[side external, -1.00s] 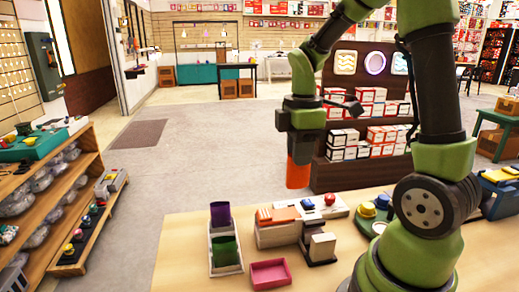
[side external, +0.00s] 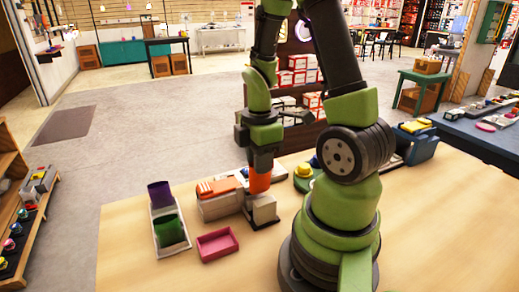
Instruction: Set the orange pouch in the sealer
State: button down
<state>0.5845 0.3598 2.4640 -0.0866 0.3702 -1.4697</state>
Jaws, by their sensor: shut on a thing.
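My gripper (side external: 262,168) points down and is shut on the orange pouch (side external: 260,184), which hangs upright below it. The pouch's lower end is right at the top of a small white and dark grey device (side external: 262,212), which looks like the sealer. I cannot tell whether the pouch is inside its slot, in front of it or just above it. A purple pouch (side external: 160,193) and a green pouch (side external: 167,230) stand in a white rack (side external: 180,249) to the left.
A white machine with an orange top (side external: 218,190) stands beside the device, to its left. A pink tray (side external: 217,244) lies in front. A yellow-topped item (side external: 304,171) stands behind to the right. The wooden table (side external: 125,255) is bare at the front left.

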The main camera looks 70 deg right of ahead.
aim_at(259, 183)
jog(key=shift+f, duration=2.1)
jog(key=shift+f, duration=0.3)
jog(key=shift+f, duration=0.3)
jog(key=shift+f, duration=0.5)
dwell(0.6)
jog(key=c, duration=0.5)
grip_release()
jog(key=shift+r, duration=0.1)
jog(key=shift+r, duration=3.65)
